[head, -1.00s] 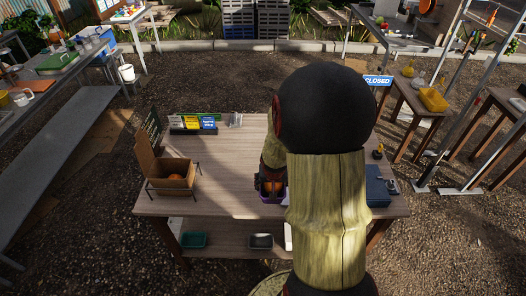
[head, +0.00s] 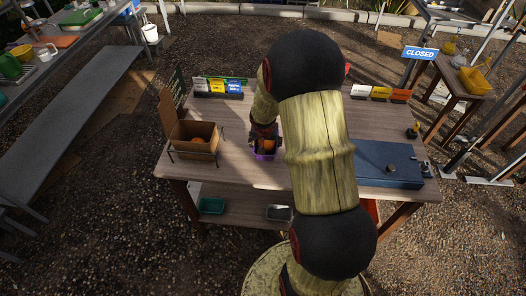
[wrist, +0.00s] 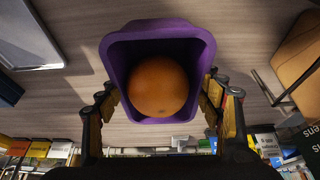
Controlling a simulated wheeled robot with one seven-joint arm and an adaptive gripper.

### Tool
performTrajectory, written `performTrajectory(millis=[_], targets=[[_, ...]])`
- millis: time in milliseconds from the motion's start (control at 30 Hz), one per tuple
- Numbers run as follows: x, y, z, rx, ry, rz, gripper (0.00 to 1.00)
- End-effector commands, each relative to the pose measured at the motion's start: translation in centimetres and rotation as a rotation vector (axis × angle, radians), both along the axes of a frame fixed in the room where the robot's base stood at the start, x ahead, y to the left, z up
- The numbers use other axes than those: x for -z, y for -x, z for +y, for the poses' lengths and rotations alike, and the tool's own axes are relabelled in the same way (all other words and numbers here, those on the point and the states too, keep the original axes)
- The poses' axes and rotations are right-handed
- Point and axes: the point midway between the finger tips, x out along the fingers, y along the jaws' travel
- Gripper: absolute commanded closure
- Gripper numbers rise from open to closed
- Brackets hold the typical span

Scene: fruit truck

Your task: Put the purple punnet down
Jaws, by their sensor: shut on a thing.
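The purple punnet (wrist: 206,48) holds one orange (wrist: 158,86) and fills the middle of the wrist view. My gripper (wrist: 160,100) has a finger on each side of the punnet and is shut on it. In the head view the punnet (head: 264,156) is over the front middle of the wooden table (head: 230,172), with my gripper (head: 265,134) just above and behind it. I cannot tell whether its base touches the tabletop. My arm hides part of the table to its right.
A blue case (head: 372,178) lies at right. Small signs (head: 234,88) line the back edge. Bare tabletop shows between the crate and the punnet. Trays (head: 211,206) sit on the lower shelf.

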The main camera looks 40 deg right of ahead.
Motion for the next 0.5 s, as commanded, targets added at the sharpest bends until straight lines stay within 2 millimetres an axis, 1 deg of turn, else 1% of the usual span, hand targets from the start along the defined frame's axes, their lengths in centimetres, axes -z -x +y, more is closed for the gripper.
performTrajectory(millis=[33,233,300,400,500], targets=[[0.6,-0.5,0.0,-0.001,0.001,-0.002,0.61],[1.6,-1.5,0.1,-0.002,0.001,-0.003,0.61],[2.6,-2.0,0.1,-0.002,0.001,-0.001,0.61],[4.2,-1.8,0.1,-0.001,0.0,-0.001,0.61],[4.9,-1.9,0.1,-0.001,0.001,-0.003,0.61]])
